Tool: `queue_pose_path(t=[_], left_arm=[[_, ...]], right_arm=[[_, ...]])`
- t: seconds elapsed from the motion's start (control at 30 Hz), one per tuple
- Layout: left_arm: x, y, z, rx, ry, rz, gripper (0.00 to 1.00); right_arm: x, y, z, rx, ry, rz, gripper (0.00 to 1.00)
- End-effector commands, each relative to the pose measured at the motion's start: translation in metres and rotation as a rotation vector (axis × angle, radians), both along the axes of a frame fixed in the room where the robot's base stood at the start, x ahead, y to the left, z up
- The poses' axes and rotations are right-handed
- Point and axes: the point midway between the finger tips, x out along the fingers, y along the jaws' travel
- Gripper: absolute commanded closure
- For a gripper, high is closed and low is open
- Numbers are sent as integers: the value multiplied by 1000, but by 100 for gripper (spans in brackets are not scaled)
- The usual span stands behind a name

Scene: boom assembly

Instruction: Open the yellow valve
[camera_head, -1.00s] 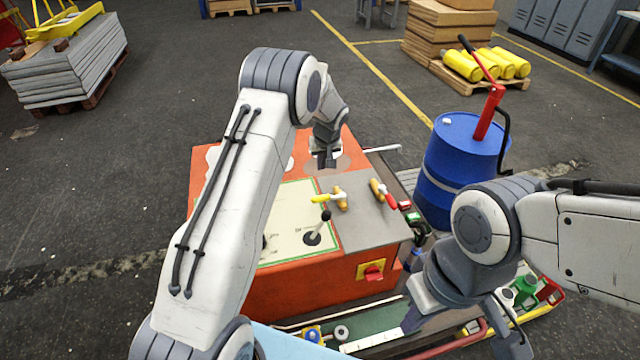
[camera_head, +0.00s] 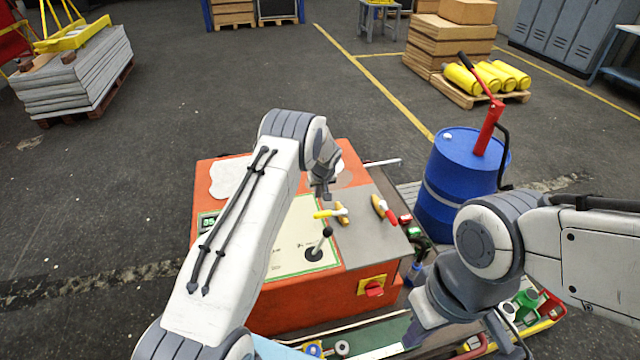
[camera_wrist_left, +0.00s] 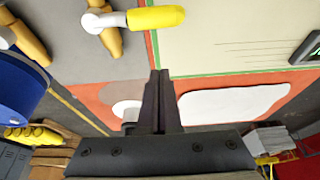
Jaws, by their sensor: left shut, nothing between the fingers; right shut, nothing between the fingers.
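The yellow valve has a brass body (camera_head: 343,213) on the grey plate of the orange machine. Its yellow lever (camera_head: 325,214) points left, crosswise to the body. In the left wrist view the lever (camera_wrist_left: 157,18) lies at the top, with a white hub on the brass body. My left gripper (camera_head: 322,195) is shut and empty, just behind the lever and apart from it. In the left wrist view its fingertips (camera_wrist_left: 158,74) point toward the lever with a gap between. My right gripper (camera_head: 512,338) is shut and empty at the lower right, away from the valve.
A red-handled valve (camera_head: 384,209) sits right of the yellow one. A black-knobbed lever (camera_head: 321,245) stands in front on the cream panel. A red switch on a yellow plate (camera_head: 373,287) is on the machine's front. A blue drum (camera_head: 458,185) with a red pump stands right.

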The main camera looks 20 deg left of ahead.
Motion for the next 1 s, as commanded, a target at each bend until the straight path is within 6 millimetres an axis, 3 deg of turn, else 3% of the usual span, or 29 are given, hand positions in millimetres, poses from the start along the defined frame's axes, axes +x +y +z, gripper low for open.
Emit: queue_pose_path(t=[0.13,0.47,1.0], left_arm=[[6,4,-19,0,1,0,100],[-22,-15,-24,2,0,-2,100],[-27,-17,-28,0,-1,4,100]], right_arm=[[0,0,7,0,0,-1,100],[0,0,28,0,0,-2,100],[0,0,27,0,0,-2,100]])
